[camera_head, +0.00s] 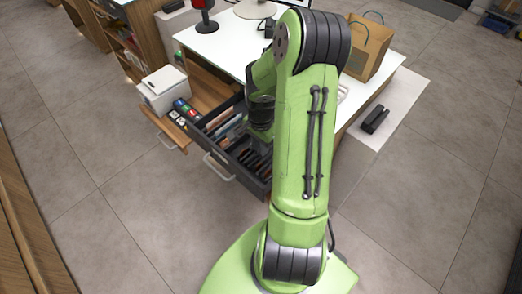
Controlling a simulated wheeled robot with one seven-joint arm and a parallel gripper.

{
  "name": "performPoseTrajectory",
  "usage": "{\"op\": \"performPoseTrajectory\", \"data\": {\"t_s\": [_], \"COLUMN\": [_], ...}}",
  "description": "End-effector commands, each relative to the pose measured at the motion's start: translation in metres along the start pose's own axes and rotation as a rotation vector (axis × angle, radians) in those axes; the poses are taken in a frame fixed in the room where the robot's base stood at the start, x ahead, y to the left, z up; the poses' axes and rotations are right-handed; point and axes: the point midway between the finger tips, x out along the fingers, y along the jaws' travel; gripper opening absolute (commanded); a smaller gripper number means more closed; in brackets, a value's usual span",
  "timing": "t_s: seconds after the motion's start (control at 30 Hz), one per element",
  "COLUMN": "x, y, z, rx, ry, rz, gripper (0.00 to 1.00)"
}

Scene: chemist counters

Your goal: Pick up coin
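A dark cash drawer (216,149) stands pulled out from the white counter, with compartments for notes and coins. I cannot make out a single coin; anything that small is too tiny or hidden here. My green arm crosses the middle of the view and bends down over the drawer. My gripper (257,143) is at the low end of the wrist, over or inside the right part of the drawer. The arm hides most of it, and its fingers cannot be made out. I cannot tell whether it touches or holds anything.
A black object (375,119) lies on the right ledge.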

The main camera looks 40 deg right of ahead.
Motion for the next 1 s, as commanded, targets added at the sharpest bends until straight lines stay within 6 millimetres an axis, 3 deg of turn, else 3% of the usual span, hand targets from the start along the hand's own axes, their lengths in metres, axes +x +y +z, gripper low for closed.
{"op": "performPoseTrajectory", "data": {"t_s": [0.03, 0.1, 0.6, 1.0], "x": [0.000, 0.000, -0.004, -0.092], "y": [0.000, 0.000, -0.001, -0.001], "z": [0.000, 0.000, 0.000, 0.000], "rx": [0.000, 0.000, -0.001, -0.001], "ry": [0.000, 0.000, 0.001, 0.002], "rz": [0.000, 0.000, -0.003, -0.003], "gripper": [0.11, 0.00, 0.00, 0.00]}}
